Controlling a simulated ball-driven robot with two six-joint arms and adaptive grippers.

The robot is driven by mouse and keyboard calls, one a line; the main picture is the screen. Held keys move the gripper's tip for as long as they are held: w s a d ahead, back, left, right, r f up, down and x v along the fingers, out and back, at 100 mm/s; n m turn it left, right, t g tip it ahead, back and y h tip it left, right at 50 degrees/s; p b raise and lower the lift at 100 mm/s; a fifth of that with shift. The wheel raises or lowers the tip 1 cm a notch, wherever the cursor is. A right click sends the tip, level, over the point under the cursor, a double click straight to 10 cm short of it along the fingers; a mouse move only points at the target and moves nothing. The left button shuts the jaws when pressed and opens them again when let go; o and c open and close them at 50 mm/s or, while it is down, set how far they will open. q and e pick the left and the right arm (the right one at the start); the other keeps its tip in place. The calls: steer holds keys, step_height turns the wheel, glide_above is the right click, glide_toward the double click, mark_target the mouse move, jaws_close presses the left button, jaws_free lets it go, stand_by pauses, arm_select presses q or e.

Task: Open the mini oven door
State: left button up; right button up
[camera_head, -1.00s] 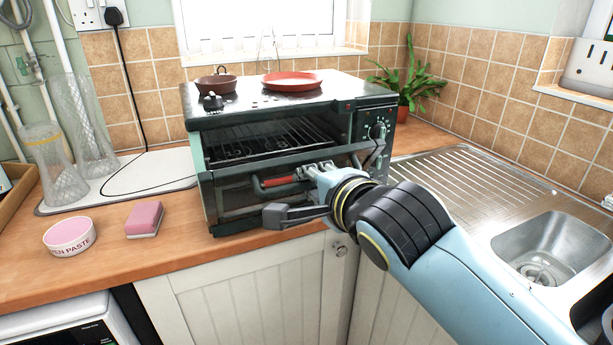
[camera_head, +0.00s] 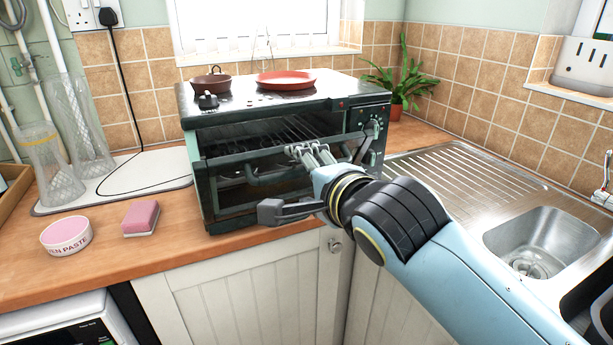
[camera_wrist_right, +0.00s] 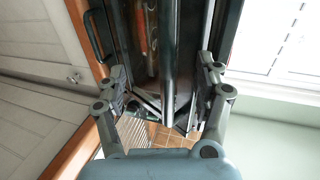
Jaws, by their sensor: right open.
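The mini oven (camera_head: 200,185) stands on the wooden counter. Its glass-fronted door (camera_head: 235,200) is tilted partly open, with a gap above it showing the wire rack. A dark bar handle (camera_head: 262,180) runs across the door. My right gripper (camera_head: 284,182) is open at the door's front, one finger near the door's upper edge and the other lower in front of the glass. In the right wrist view, the open fingers (camera_wrist_right: 166,82) are on either side of the door's edge (camera_wrist_right: 168,60); I cannot tell whether they touch it. My left gripper is out of view.
A dark pan (camera_head: 213,82) and a red plate (camera_head: 286,80) sit on the oven. A steel sink (camera_head: 540,245) and potted plant (camera_head: 398,85) are right.

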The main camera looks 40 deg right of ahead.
steer(key=shift+s, duration=0.1)
steer(key=s+a, duration=0.2)
steer(key=s, duration=0.7)
steer(key=shift+s+a, duration=0.15)
steer(key=shift+s, duration=0.1)
steer(key=shift+f, duration=0.1)
stand_by(1.1)
